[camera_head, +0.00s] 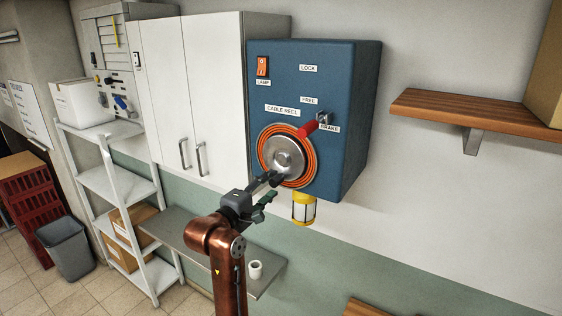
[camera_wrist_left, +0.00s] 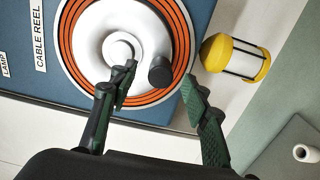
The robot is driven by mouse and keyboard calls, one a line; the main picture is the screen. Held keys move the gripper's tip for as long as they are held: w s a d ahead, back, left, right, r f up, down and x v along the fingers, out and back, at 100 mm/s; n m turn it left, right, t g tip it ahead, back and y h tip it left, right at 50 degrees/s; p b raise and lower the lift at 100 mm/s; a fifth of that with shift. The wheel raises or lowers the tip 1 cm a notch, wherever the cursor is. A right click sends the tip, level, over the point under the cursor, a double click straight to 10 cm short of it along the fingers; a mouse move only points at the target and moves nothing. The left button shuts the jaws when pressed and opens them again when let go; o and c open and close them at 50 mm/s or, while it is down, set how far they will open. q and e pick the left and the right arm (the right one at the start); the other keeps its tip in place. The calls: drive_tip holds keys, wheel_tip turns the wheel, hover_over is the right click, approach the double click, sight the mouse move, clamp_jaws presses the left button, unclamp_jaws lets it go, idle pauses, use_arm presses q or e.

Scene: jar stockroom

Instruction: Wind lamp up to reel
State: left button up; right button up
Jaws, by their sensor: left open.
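The cable reel (camera_head: 301,140) is a silver disc ringed with orange cable on a blue wall box (camera_head: 345,150). Its silver face also shows in the left wrist view (camera_wrist_left: 92,50), with a pale hub and a dark round knob (camera_wrist_left: 160,72). The yellow and white lamp (camera_head: 304,208) is just under the box; it also shows in the left wrist view (camera_wrist_left: 236,58), close to the reel's rim. My left gripper (camera_head: 269,188) is open at the lower left of the reel. My right gripper is not in view.
A red brake lever (camera_head: 308,128) sticks out at the reel's upper right. An orange lamp switch (camera_head: 262,66) is at the box's upper left. A grey shelf (camera_head: 205,247) holding a white cup (camera_head: 255,269) is below. A wooden shelf (camera_head: 480,112) is at right.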

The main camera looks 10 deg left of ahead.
use_arm(q)
drive_tip(key=v, duration=0.5)
drive_tip(key=shift+s+a, duration=0.1)
drive_tip(key=shift+s, duration=0.2)
